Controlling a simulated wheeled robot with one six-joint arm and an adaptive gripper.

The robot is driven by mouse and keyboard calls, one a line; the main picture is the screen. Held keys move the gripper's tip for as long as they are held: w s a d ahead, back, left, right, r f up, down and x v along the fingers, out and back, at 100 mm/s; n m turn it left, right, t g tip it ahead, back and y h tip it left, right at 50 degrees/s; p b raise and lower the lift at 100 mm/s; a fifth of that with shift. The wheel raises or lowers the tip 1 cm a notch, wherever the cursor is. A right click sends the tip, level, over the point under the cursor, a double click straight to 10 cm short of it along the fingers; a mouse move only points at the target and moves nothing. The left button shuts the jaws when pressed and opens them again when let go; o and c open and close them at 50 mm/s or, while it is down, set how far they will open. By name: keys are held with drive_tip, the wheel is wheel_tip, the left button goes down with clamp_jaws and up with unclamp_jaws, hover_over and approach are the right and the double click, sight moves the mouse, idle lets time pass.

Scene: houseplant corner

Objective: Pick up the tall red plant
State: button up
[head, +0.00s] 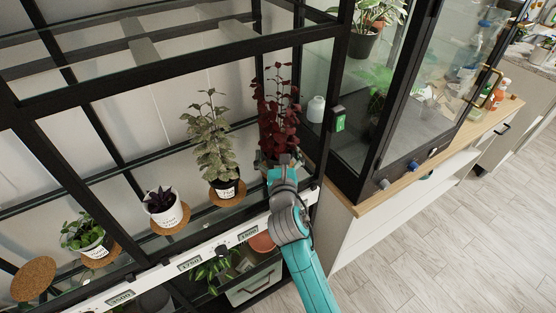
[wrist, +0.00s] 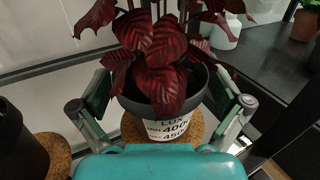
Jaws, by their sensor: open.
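The tall red plant (head: 278,110) stands at the right end of the glass shelf in the head view, its dark red leaves rising above my arm. In the wrist view its leaves (wrist: 155,50) hang over a dark pot with a white printed label (wrist: 172,128), standing on a cork mat (wrist: 133,128). My gripper (wrist: 165,108) is open, with one finger on each side of the pot. Whether the fingers touch the pot I cannot tell. In the head view my arm hides most of the pot and the fingers.
Left along the shelf stand a tall green plant (head: 213,145), a small dark plant (head: 162,203) and a low green plant (head: 82,233), on cork mats. An empty cork mat (head: 33,279) lies far left. Black frame posts and a glass cabinet (head: 405,110) stand close on the right.

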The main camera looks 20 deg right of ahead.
drive_tip(key=c, duration=1.1)
